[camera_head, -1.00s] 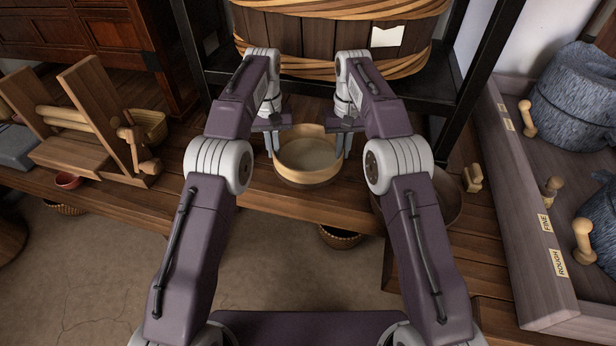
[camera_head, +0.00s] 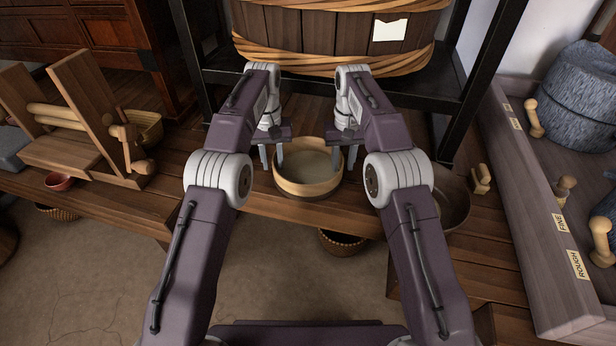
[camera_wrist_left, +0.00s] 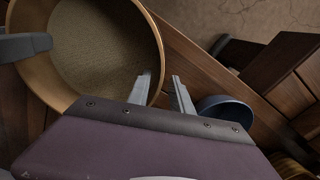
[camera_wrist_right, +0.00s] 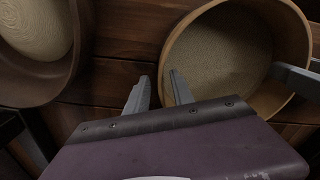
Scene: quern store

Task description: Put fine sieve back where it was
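The sieve (camera_head: 309,188), a round pale-wood hoop with a beige mesh floor, appears to sit level on the wooden bench between my grippers. My left gripper (camera_head: 271,158) is at its left rim and my right gripper (camera_head: 344,158) at its right rim. The left wrist view shows the sieve (camera_wrist_left: 100,50) with my left fingertips (camera_wrist_left: 161,82) apart on either side of the rim. The right wrist view shows the sieve (camera_wrist_right: 222,52) and my right fingertips (camera_wrist_right: 157,82) apart, one inside the hoop and one outside, with a gap visible.
A brown bowl (camera_head: 455,205) stands to the right, partly behind my right arm. A large tub (camera_head: 310,35) is behind. A wooden tray (camera_head: 530,215) with FINE and ROUGH labels holds stone querns at right.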

